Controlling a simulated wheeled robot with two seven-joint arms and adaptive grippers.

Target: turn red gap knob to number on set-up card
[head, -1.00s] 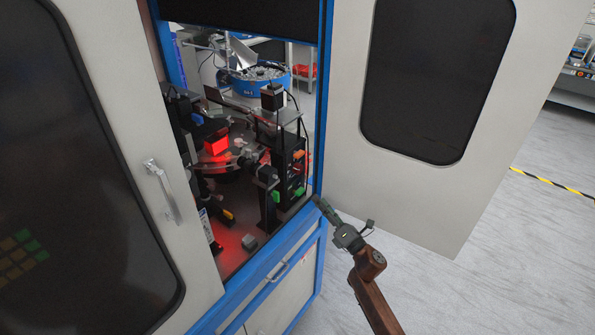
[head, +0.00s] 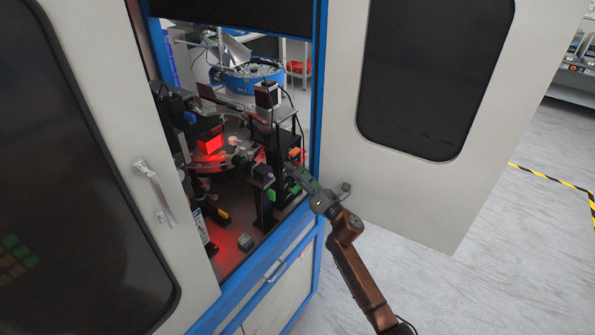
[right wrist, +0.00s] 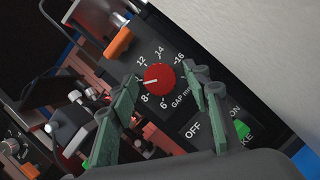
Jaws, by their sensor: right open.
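The red gap knob (right wrist: 159,77) sits on a black panel (right wrist: 215,72) in the right wrist view. Its white pointer line faces left and slightly down, above the printed 8; the number beside its tip is covered by a finger. I can read 6, 8, 12, 14 and 16 around it. My right gripper (right wrist: 163,90) is open, with one green-padded finger on each side of the knob, and I see no clear contact. In the head view the right gripper (head: 292,170) reaches into the cabinet opening. I cannot make out the set-up card. My left gripper is out of view.
An orange switch (right wrist: 119,43) is above the knob, an OFF/ON green switch (right wrist: 243,135) below it. The blue cabinet frame (head: 318,120) and open door (head: 345,165) border my arm. A blue bowl feeder (head: 252,78) stands behind. The floor at right is clear.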

